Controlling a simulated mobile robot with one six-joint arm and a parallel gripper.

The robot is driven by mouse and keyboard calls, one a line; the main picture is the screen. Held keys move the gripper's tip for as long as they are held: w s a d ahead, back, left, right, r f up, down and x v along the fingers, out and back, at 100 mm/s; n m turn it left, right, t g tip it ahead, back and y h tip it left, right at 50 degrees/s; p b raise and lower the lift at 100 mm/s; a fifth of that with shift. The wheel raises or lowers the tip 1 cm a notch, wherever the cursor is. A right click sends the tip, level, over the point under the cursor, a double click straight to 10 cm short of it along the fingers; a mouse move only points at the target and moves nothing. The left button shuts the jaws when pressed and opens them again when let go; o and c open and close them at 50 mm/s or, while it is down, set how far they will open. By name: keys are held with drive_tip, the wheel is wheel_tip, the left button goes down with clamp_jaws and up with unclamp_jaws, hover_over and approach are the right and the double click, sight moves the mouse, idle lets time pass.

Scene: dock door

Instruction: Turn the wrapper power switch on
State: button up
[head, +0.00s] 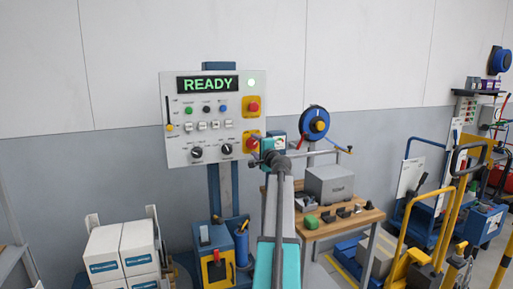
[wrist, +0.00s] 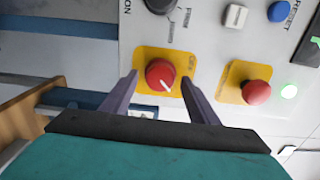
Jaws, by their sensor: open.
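The control panel (head: 211,147) stands upright, its display (head: 207,84) reading READY in green. The wrapper power switch appears to be the red rotary knob (wrist: 158,84) on a yellow plate, with a white pointer mark set diagonally. In the head view the red knob (head: 250,144) is at the panel's lower right, partly behind my gripper (head: 265,150). In the wrist view my gripper (wrist: 160,80) is open, its two fingers on either side of the knob, with gaps visible on both sides. I cannot tell how deep the fingers reach.
A red mushroom button (wrist: 257,92) on a yellow plate sits beside the knob, near a lit green lamp (wrist: 289,91). Black dials (head: 197,152) are left of the knob. A wooden workbench (head: 330,225) with a grey box stands at right; white cartons (head: 122,248) are at lower left.

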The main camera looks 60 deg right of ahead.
drive_tip(key=shift+a, duration=0.1)
drive_tip(key=b+v, duration=0.1)
drive_tip(key=v, duration=1.2)
drive_tip(key=shift+s+b, duration=0.3)
drive_tip(key=shift+s, duration=0.05)
drive_tip(key=shift+a, duration=0.1)
idle(0.3)
